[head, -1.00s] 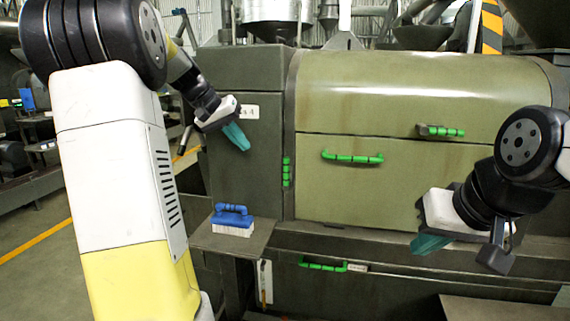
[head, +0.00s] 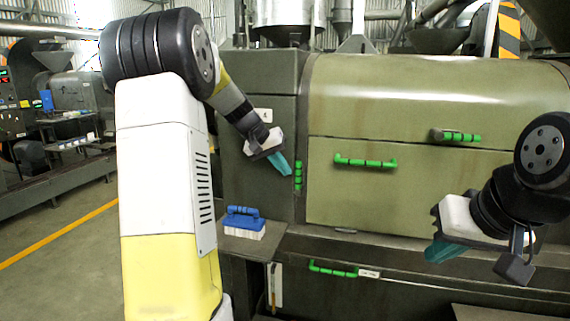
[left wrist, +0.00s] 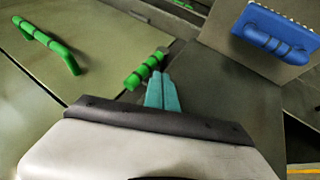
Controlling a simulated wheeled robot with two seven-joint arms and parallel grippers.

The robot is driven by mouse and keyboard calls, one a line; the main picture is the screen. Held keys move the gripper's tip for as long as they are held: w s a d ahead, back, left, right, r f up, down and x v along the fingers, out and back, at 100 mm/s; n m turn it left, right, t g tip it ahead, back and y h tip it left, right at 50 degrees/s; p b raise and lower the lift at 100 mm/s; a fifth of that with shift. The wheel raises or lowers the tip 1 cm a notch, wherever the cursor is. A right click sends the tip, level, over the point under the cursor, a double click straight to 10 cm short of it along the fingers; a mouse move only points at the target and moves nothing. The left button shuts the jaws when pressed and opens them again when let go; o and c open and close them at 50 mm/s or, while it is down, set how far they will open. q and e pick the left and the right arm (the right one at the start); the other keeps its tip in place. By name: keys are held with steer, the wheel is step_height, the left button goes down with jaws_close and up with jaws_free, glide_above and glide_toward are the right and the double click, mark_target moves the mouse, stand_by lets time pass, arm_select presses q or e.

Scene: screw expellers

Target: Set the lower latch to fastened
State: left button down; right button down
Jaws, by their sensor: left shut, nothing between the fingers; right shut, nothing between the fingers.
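A green ribbed latch handle (head: 298,175) stands upright at the left edge of the olive machine front, below and left of another green latch (head: 456,136) that lies level on the upper cover. My left gripper (head: 285,169) is shut and empty, its teal fingertips just left of the upright latch. In the left wrist view the same latch (left wrist: 147,70) is right by the fingertips (left wrist: 161,90); I cannot tell whether they touch. My right gripper (head: 440,251) is shut and empty, in front of the machine's lower right part.
A green bar handle (head: 365,161) is on the middle panel, and another (head: 332,268) is on the lower drawer. A blue-handled brush (head: 243,222) sits on a small shelf (head: 270,237) below my left gripper. Open floor lies at the left.

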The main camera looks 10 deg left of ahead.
mark_target(299, 170)
arm_select(q)
steer(key=shift+w+d, duration=0.1)
steer(key=shift+d, duration=0.35)
steer(key=shift+d, duration=0.1)
steer(key=shift+d+y, duration=0.15)
steer(key=shift+y, duration=0.15)
steer(key=shift+d+r, duration=0.1)
steer(key=shift+d, duration=0.1)
steer(key=shift+d+r+m+y, duration=0.15)
steer(key=shift+d+m+y, duration=0.15)
steer(key=shift+d+y, duration=0.4)
steer(key=shift+d+r+m+y, duration=0.1)
steer(key=shift+d+m+y, duration=0.2)
steer(key=shift+d+y, duration=0.4)
steer(key=shift+s+d+f+m+t+y, duration=0.1)
steer(key=shift+d+f+m+t+y, duration=0.3)
steer(key=shift+d+f+y, duration=1.25)
steer(key=shift+s+d+f+m+t+y, duration=0.1)
steer(key=shift+d+f+m+y, duration=0.75)
steer(key=shift+y, duration=1.55)
steer(key=shift+d+f+m+t+y, duration=0.3)
steer(key=shift+d+f+y, duration=0.35)
steer(key=shift+d+y, duration=1.2)
steer(key=shift+a+f, duration=0.15)
steer(key=shift+a, duration=0.05)
